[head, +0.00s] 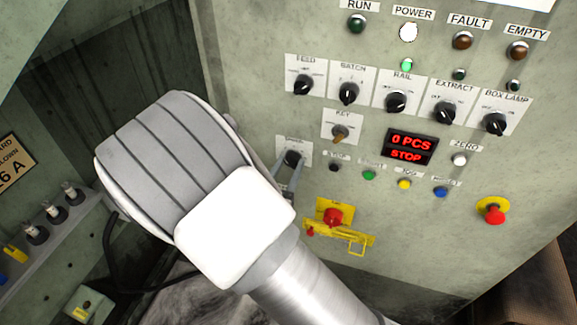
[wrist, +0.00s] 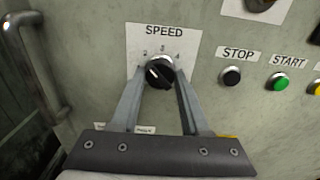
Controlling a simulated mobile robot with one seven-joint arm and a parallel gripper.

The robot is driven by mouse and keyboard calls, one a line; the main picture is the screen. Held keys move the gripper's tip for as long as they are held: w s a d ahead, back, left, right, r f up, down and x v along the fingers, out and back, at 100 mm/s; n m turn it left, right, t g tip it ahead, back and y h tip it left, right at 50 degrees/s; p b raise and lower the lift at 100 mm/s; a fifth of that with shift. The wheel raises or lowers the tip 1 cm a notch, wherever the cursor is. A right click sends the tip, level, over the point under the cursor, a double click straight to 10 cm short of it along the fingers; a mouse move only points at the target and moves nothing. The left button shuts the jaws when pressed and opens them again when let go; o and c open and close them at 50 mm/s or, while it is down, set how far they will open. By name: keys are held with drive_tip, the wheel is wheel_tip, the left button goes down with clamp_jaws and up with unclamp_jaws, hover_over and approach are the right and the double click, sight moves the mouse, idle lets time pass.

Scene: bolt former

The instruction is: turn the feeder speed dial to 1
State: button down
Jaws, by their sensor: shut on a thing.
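The speed dial (wrist: 160,72) is a black round knob with a white pointer line, on a white plate (wrist: 190,40) labelled SPEED in the wrist view. The pointer line is toward the knob's lower left. My gripper (wrist: 160,80) is shut on the knob, one finger on each side. In the head view the dial (head: 293,158) shows beside my gripper (head: 291,172), and my arm hides part of its plate.
STOP (wrist: 231,76) and START (wrist: 278,81) buttons sit right of the dial. A key switch (head: 340,133) and a row of black knobs (head: 396,103) are above. A red switch on a yellow plate (head: 333,216) is below. A metal handle (wrist: 35,70) stands at left.

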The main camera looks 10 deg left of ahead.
drive_tip(key=shift+r+n+p, duration=0.1)
drive_tip(key=shift+n+p, duration=0.2)
drive_tip(key=shift+p, duration=0.05)
drive_tip(key=shift+r+n+p, duration=0.1)
drive_tip(key=shift+n+p, duration=0.4)
drive_tip(key=shift+p, duration=0.25)
drive_tip(key=n+p, duration=0.2)
drive_tip(key=shift+p, duration=0.3)
drive_tip(key=n+p, duration=0.4)
drive_tip(key=n, duration=0.1)
drive_tip(key=shift+d, duration=0.1)
drive_tip(key=shift+c, duration=1.9)
unclamp_jaws()
drive_tip(key=shift+s, duration=0.15)
